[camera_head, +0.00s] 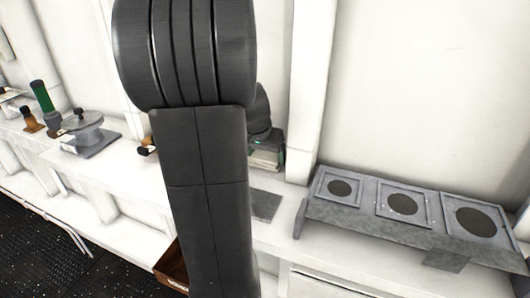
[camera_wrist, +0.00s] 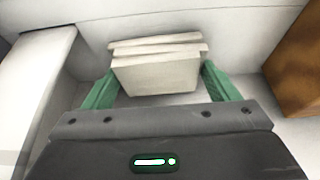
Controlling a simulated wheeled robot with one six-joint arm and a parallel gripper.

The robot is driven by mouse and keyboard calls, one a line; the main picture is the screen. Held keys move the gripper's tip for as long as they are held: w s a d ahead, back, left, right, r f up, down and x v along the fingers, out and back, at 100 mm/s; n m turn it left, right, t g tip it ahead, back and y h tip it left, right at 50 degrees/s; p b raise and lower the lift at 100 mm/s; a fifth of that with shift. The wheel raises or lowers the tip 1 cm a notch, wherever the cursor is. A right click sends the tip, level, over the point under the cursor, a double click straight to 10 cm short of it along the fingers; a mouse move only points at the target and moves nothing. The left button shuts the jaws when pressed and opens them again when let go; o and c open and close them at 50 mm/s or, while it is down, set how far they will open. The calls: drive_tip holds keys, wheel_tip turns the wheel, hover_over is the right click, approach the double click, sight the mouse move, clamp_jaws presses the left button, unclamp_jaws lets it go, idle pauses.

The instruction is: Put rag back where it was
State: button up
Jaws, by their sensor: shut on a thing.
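The rag (camera_wrist: 155,75) looks like a folded, cream-coloured stack of flat layers. In the wrist view it sits between the two green fingers of my gripper (camera_wrist: 157,82), which is shut on it. In the head view my gripper (camera_head: 268,143) is near the wall at the back of the white counter, partly hidden behind my arm. A pale part of the rag (camera_head: 266,158) shows just below it. I cannot tell whether the rag touches the surface beneath.
A grey stand with three round-holed plates (camera_head: 400,208) is to the right. A flat grey plate (camera_head: 265,206) lies on the counter. A metal device (camera_head: 88,135) and a green-topped tool (camera_head: 43,97) stand left. A brown box (camera_head: 172,268) is below. A brown block (camera_wrist: 297,65) shows right in the wrist view.

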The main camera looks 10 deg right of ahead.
drive_tip(key=shift+f, duration=0.25)
drive_tip(key=o, duration=0.9)
drive_tip(key=shift+r, duration=0.1)
drive_tip(key=shift+a+r, duration=0.1)
drive_tip(key=shift+r, duration=0.5)
drive_tip(key=v, duration=1.1)
drive_tip(key=shift+s+r, duration=0.1)
drive_tip(key=shift+s, duration=0.05)
